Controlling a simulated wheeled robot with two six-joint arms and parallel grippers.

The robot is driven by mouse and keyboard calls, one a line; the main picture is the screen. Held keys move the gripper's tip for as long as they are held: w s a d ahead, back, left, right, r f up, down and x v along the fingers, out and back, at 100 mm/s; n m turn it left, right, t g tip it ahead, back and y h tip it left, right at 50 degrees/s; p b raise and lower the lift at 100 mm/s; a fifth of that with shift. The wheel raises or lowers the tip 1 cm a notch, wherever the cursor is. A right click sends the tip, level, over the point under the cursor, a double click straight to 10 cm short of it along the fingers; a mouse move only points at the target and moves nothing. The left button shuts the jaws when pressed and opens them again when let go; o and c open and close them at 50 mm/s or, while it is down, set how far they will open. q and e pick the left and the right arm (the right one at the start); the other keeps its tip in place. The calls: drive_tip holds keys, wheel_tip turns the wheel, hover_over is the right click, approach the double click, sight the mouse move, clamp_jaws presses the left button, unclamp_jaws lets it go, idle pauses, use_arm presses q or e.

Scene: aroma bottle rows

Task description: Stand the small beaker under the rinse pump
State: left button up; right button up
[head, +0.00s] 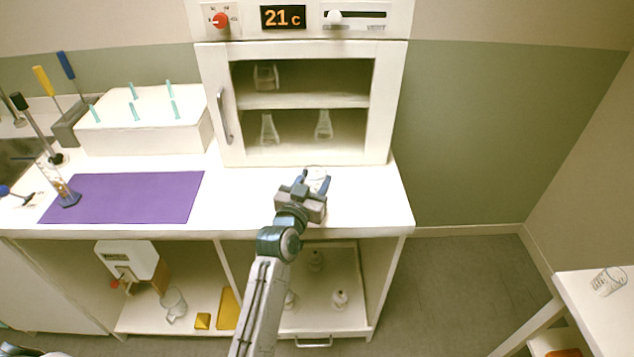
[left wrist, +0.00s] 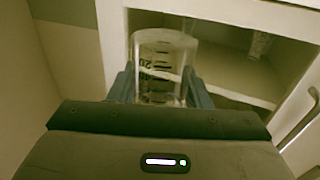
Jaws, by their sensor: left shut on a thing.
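My left gripper (head: 312,185) is shut on a small clear beaker (head: 318,175), over the bench just in front of the warming cabinet. The left wrist view shows the beaker (left wrist: 163,62) between the two fingers (left wrist: 160,88), with dark graduation marks and its rim beyond the fingertips. In the head view the gripper hides part of it, so I cannot tell whether it touches the bench. A white dispenser (head: 127,260) with a spout and red knob is on the lower shelf; I cannot tell whether it is the rinse pump. My right gripper is not in view.
The cabinet (head: 384,110), reading 21 C, holds several glass vessels. A purple mat (head: 130,197) and white block (head: 145,135) are at left. Below are a glass beaker (head: 173,304) and a pull-out tray (head: 315,325) with white bottles.

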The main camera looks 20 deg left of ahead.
sight(316, 188)
use_arm(q)
drive_tip(key=shift+w+f, duration=0.1)
drive_tip(key=shift+w, duration=0.95)
drive_tip(key=shift+f, duration=1.9)
drive_tip(key=o, duration=1)
